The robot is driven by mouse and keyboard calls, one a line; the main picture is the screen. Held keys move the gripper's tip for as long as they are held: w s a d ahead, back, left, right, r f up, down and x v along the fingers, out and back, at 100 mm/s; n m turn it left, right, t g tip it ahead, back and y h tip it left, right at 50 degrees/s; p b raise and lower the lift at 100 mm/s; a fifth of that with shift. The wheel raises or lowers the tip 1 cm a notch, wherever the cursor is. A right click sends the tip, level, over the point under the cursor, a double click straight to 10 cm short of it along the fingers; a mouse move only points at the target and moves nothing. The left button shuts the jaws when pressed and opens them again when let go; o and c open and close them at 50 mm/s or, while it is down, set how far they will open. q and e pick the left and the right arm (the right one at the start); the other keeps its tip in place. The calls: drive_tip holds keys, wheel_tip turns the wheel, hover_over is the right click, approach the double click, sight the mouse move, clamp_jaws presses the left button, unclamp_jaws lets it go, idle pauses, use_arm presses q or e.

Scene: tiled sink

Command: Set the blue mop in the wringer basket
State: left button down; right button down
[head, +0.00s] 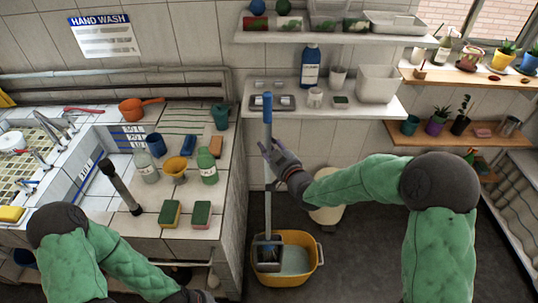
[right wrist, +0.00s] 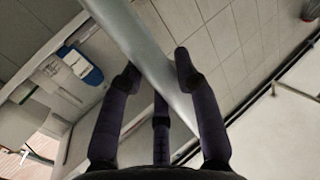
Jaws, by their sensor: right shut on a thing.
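The mop shows in the head view as a near-upright pale grey pole (head: 268,212) with a blue top grip (head: 267,108). My right gripper (head: 271,151) is shut around the pole just below the blue part. The right wrist view shows its dark fingers (right wrist: 158,85) around the pole (right wrist: 138,45). The pole's lower end is at the grey wringer basket (head: 267,254), on the left side of the yellow bucket (head: 316,262). I cannot tell whether the mop's lower end is inside or just above it. Only a dark edge of my left gripper (head: 196,297) shows at the bottom.
A low wall shelf (head: 388,107) is behind the mop pole. A cream bin (head: 327,214) stands behind the bucket. Dark floor is clear right of the bucket.

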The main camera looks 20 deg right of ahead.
sight(269, 153)
drive_tip(key=shift+f+b, duration=0.35)
drive_tip(key=shift+f, duration=1.35)
drive_tip(key=c, duration=1.3)
unclamp_jaws()
drive_tip(key=shift+f, duration=0.25)
drive_tip(key=o, duration=0.4)
drive_tip(key=shift+r, duration=0.1)
